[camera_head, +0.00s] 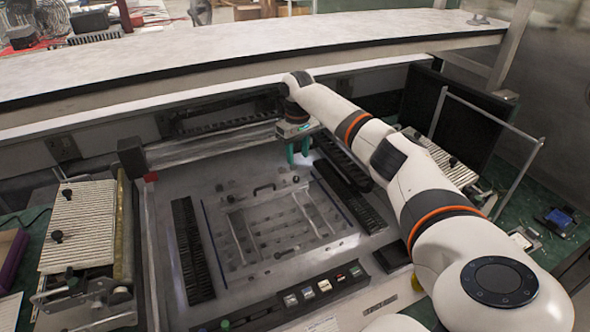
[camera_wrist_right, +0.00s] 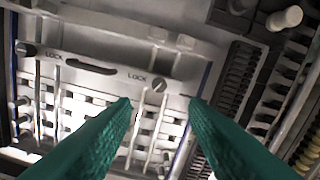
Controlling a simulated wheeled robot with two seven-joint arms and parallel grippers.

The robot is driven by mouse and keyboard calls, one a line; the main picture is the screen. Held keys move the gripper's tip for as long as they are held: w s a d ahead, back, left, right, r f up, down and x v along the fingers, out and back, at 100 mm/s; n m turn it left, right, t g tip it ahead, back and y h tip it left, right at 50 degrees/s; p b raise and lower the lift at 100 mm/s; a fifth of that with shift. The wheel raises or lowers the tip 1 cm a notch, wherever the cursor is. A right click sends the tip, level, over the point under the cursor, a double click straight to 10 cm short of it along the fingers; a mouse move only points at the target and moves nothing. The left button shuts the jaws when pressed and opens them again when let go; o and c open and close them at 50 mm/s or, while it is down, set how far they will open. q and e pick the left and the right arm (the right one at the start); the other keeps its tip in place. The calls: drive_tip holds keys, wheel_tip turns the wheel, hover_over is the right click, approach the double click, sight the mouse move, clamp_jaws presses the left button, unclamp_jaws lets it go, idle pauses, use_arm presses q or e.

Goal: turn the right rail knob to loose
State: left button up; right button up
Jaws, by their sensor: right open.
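The right rail knob (camera_wrist_right: 159,85) is a small round slotted grey knob on the metal plate, beside a printed "LOCK" label (camera_wrist_right: 136,78). Its slot looks diagonal. In the head view it is a small dark spot (camera_head: 296,179) at the right end of the plate. My right gripper (camera_head: 298,160) has teal fingers and points down above that end. In the wrist view the open, empty fingers (camera_wrist_right: 160,102) stand either side of the knob's column, apart from it. A second knob (camera_wrist_right: 28,48) sits at the plate's left end. My left gripper is out of view.
A slotted handle (camera_wrist_right: 90,66) lies between the knobs. Black slotted racks (camera_head: 194,250) flank the fixture (camera_head: 285,235). A row of buttons (camera_head: 325,286) runs along the front. Ribbed panels stand at left (camera_head: 80,225) and behind my right arm.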

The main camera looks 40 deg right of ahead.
sight(296, 178)
drive_tip(key=f, duration=0.2)
drive_tip(key=f+p, duration=0.1)
drive_tip(key=f, duration=0.3)
drive_tip(key=shift+w+f, duration=0.25)
drive_tip(key=shift+f, duration=0.05)
drive_tip(key=shift+s+f, duration=0.1)
drive_tip(key=shift+f, duration=0.65)
drive_tip(key=shift+c, duration=0.4)
clamp_jaws()
